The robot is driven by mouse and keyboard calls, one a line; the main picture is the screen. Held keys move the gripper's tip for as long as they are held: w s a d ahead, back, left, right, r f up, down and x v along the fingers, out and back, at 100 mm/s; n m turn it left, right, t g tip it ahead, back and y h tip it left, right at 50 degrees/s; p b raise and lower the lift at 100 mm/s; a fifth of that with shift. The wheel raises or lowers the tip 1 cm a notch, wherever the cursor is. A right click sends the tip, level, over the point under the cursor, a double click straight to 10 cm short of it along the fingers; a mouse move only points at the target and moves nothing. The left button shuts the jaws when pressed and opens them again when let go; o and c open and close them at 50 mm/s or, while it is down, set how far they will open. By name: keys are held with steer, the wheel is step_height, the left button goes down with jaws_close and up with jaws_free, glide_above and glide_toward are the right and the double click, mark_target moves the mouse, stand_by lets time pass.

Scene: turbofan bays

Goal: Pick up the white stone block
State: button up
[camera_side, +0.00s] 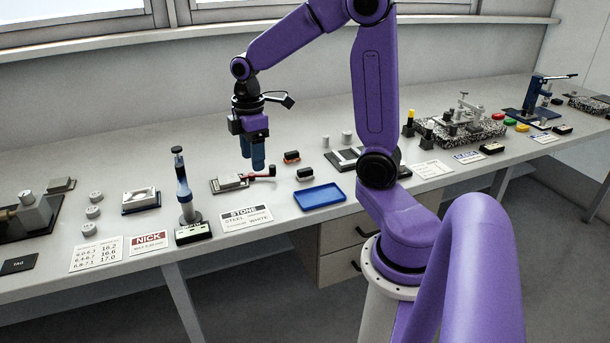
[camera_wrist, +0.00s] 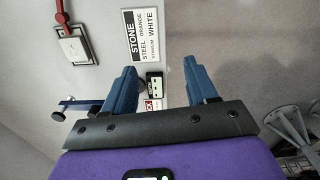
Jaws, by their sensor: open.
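A small dark block with a pale top (camera_side: 305,174) lies on the bench just behind the blue tray; it looks like the white stone block. A similar block with an orange top (camera_side: 291,157) lies behind it. My gripper (camera_side: 252,163) points down above the bench, left of both blocks and apart from them. Its blue fingers show spread apart with nothing between them in the wrist view (camera_wrist: 161,70). Neither block can be made out in the wrist view.
A blue tray (camera_side: 319,196) sits in front of the blocks. A plate with a red-handled tool (camera_side: 230,184) lies under my gripper; it also shows in the wrist view (camera_wrist: 75,47). A STONE card (camera_side: 246,217) and a blue-posted stand (camera_side: 184,190) are nearby.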

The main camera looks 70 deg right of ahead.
steer(key=w+d+m, duration=0.1)
steer(key=w+d, duration=0.1)
steer(key=d, duration=1.2)
glide_above(305, 169)
step_height(305, 169, down, 2)
steer(key=shift+m, duration=0.3)
steer(key=f, duration=1.2)
steer(key=shift+a, duration=0.3)
steer(key=shift+d+f, duration=0.2)
steer(key=shift+f, duration=2.3)
jaws_close()
